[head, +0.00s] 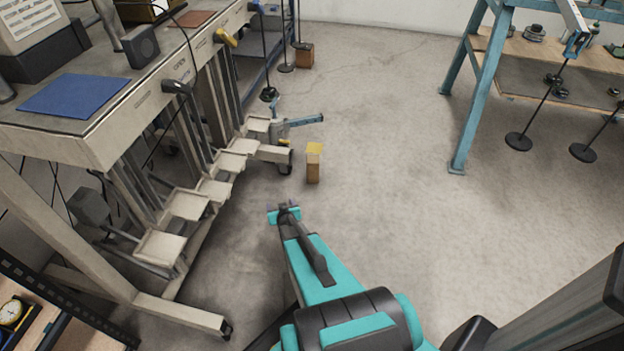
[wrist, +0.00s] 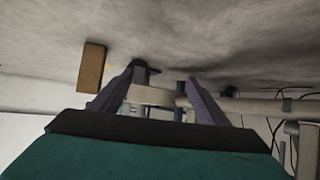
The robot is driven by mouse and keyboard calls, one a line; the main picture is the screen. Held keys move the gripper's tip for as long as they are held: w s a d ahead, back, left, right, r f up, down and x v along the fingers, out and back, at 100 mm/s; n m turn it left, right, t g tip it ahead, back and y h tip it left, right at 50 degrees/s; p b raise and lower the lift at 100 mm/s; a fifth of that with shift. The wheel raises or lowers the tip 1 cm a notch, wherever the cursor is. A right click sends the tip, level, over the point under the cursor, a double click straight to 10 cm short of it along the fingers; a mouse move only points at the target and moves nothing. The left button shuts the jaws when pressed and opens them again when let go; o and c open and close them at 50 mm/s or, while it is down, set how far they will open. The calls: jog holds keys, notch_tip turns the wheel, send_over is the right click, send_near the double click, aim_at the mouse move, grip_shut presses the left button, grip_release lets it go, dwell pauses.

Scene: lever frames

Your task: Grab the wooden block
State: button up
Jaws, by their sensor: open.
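A wooden block (head: 313,168) stands upright on the concrete floor, with a yellow top. In the wrist view the block (wrist: 91,68) shows as a brown upright shape, left of the fingers and apart from them. My gripper (head: 284,208) is in front of the block and slightly to its left in the head view, with floor between them. In the wrist view my gripper (wrist: 160,76) has its two purple fingers spread, with nothing between them. The wrist picture looks upside down, with the floor along the top.
A long bench with pale pedals (head: 188,204) stands at the left. A blue-handled lever device (head: 290,125) sits just behind the block, near a caster. A blue-legged table (head: 482,85) stands at the right. Another brown block (head: 304,56) is farther back. Floor right of the block is clear.

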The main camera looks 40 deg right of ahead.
jog(key=d+f+m+t+h+b, duration=0.1)
jog(key=d+f+t+h+b, duration=0.2)
jog(key=d, duration=0.7)
jog(key=m+h+b, duration=0.2)
jog(key=h+b, duration=0.2)
jog(key=b, duration=0.1)
send_near(314, 167)
jog(key=shift+s+a+r, duration=0.15)
jog(key=shift+s+a, duration=0.15)
jog(key=shift+a, duration=0.05)
jog(key=b+x, duration=0.2)
jog(key=x, duration=0.5)
jog(key=shift+w+d, duration=0.2)
jog(key=shift+d, duration=0.05)
jog(key=shift+w+d, duration=0.35)
jog(key=shift+b, duration=0.3)
